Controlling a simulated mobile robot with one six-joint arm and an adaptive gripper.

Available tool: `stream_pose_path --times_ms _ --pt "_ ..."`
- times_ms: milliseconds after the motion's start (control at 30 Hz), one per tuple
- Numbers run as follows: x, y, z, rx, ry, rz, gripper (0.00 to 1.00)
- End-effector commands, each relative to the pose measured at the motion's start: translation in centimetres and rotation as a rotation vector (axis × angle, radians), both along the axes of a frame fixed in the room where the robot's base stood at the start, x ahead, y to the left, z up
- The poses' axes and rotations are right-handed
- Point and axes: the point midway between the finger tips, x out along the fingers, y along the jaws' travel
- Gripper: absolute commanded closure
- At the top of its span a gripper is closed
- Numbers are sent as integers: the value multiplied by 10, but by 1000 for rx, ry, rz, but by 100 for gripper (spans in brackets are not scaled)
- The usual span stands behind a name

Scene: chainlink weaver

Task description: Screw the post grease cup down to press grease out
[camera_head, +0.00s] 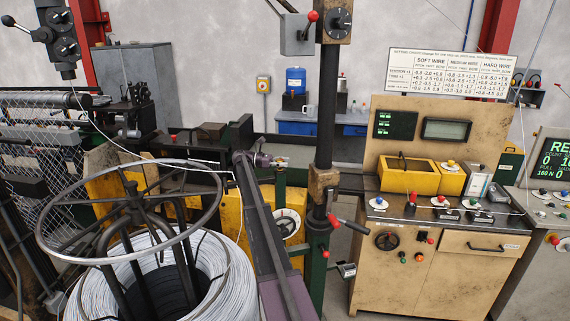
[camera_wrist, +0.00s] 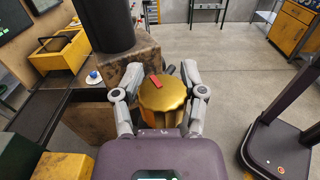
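The fingers' inner faces are partly hidden. In the head view the post (camera_head: 327,110) and its brown block (camera_head: 322,186) stand near the middle.
A wire coil (camera_head: 225,275) under a ring-shaped reel (camera_head: 62,254) fills the lower left. A red-tipped lever (camera_head: 340,222) sticks out below the block. A tan control cabinet (camera_head: 455,265) stands to the right, with a yellow tray (camera_head: 408,180) on top. Open floor (camera_wrist: 215,65) shows beyond the cap.

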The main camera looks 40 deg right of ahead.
Motion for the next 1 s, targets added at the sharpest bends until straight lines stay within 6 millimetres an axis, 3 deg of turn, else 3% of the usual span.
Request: stream_pose_path --times_ms 567,1000 --pt "-3 1 -1 4 -2 31 43" --pt "-1 -1 -1 5 -1 258 43"
